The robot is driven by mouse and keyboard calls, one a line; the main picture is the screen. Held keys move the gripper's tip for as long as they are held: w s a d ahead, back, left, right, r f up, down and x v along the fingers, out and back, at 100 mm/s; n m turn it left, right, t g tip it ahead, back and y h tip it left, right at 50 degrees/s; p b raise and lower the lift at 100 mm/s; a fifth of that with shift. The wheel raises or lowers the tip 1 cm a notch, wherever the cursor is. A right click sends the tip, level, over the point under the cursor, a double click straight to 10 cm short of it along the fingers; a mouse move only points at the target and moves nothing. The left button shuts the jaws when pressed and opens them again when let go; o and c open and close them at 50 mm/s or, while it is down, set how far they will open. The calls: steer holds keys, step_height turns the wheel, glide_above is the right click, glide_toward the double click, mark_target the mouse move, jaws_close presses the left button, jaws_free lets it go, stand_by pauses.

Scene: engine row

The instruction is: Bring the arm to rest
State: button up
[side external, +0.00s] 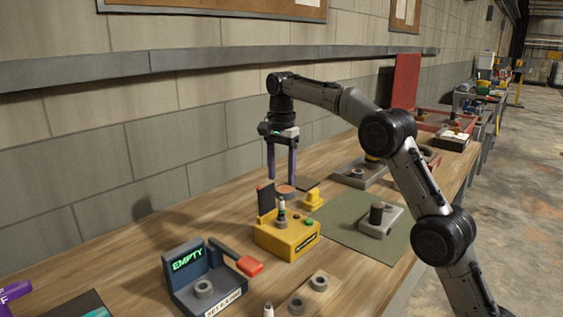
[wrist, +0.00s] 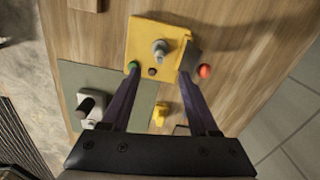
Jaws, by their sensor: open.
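My gripper (side external: 282,178) hangs pointing down above the bench, its two purple fingers apart and nothing between them. The yellow box (side external: 287,240) stands on the wooden bench below and in front of the gripper in the side view. It carries an upright grey and dark piece (side external: 282,210), a green button (side external: 309,223) and a dark raised plate (side external: 266,199). My gripper appears apart from it.
A blue-grey device (side external: 207,275) reading EMPTY, with a red-ended lever (side external: 249,266), stands front left. A green mat (side external: 345,226) bears a grey block (side external: 391,222) with a dark knob. A small yellow piece (side external: 313,200) stands behind the yellow box. The block wall (side external: 150,150) runs behind the bench.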

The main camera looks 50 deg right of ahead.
steer(key=s+a+r+t, duration=0.1)
steer(key=s+a+r, duration=0.15)
steer(key=r, duration=0.35)
steer(key=s+a+r+t, duration=0.1)
steer(key=s+r, duration=0.3)
steer(key=r, duration=0.3)
steer(key=s+a+r+n+t, duration=0.1)
steer(key=s+a+n, duration=0.1)
steer(key=s, duration=0.4)
steer(key=s+a+r+n, duration=0.1)
steer(key=s+a+r, duration=0.1)
steer(key=s, duration=0.3)
steer(key=s+a+f+n+t, duration=0.2)
steer(key=s+f+n, duration=0.5)
steer(key=s, duration=0.7)
steer(key=s+f+n, duration=0.4)
steer(key=f+n, duration=0.2)
steer(key=f, duration=0.7)
steer(key=shift+a+t, duration=0.25)
steer(key=shift+t, duration=0.05)
steer(key=shift+r, duration=0.1)
